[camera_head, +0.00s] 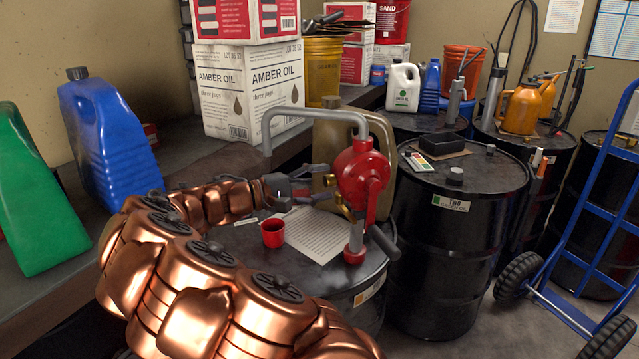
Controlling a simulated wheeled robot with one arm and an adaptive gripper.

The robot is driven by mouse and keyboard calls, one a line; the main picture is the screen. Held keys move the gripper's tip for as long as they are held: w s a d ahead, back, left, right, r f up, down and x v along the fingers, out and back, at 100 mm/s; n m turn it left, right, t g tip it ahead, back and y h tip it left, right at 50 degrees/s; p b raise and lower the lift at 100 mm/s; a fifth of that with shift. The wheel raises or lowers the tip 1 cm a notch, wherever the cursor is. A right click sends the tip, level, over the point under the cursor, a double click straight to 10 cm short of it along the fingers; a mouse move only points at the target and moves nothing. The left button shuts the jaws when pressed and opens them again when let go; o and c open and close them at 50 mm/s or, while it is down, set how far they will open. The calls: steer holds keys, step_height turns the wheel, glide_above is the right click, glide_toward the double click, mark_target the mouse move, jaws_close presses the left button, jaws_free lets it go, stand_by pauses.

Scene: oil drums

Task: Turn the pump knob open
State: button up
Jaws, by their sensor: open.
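The red drum pump (361,185) stands on the near black drum (345,281), with a grey bent pipe (313,111) arching from its top to the left. Small brass-coloured parts show on the pump's left side; which one is the knob I cannot tell for sure. My gripper (322,182) comes in from the left and its fingers are open, close to the pump's left side. Whether a finger touches the pump I cannot tell. My copper-coloured arm covers the front left of the drum.
A red cup (272,233) and a printed sheet (318,236) lie on the drum top. A tan jug (334,143) stands behind the pump. A second black drum (448,240) is close on the right, with a blue hand truck (577,262) beyond. Blue (108,140) and green (35,200) jugs stand left.

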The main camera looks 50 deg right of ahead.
steer(key=v, duration=1.2)
stand_by(0.3)
